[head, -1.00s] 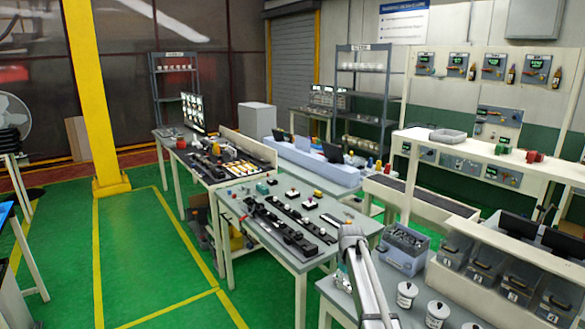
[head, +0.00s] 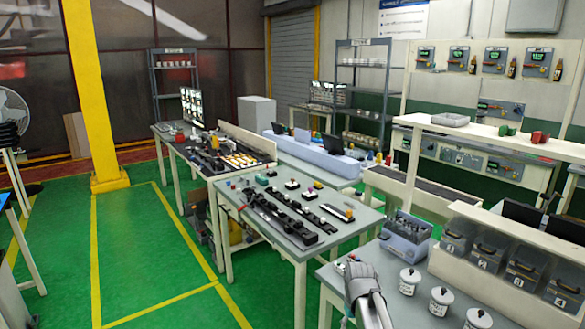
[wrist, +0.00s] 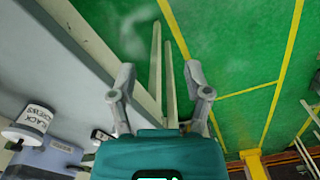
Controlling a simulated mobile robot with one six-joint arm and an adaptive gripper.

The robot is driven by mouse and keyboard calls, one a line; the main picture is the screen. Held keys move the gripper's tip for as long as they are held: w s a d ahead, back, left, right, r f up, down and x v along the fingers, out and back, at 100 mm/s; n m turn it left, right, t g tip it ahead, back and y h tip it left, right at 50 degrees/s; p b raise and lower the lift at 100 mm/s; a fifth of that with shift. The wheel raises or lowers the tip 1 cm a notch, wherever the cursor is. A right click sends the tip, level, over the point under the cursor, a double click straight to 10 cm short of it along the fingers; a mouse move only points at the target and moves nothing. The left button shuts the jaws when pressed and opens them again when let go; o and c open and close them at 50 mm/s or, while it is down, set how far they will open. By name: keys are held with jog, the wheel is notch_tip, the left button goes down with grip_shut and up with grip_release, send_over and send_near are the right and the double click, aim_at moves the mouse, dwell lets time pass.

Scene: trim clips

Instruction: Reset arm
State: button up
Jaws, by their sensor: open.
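My arm (head: 368,298) rises from the bottom edge of the head view, over the near edge of the front workbench (head: 325,275). In the wrist view my gripper (wrist: 158,72) is open, its two grey fingers spread apart with nothing between them. Green floor with yellow lines shows beyond the fingers. My gripper's fingertips cannot be made out clearly in the head view.
Several white labelled cups (head: 441,301) stand right of my arm; one cup (wrist: 33,122) shows at the wrist view's left. A table of black trim parts (head: 345,228) stands beyond. The left floor is clear.

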jog(key=s+f+m+b, duration=0.2)
jog(key=s+f, duration=0.1)
jog(key=s, duration=0.6)
jog(key=shift+s+a+f+b, duration=0.15)
jog(key=shift+s+a+b, duration=0.05)
jog(key=shift+s+b, duration=0.15)
jog(key=shift+c, duration=0.4)
jog(key=shift+a, duration=0.1)
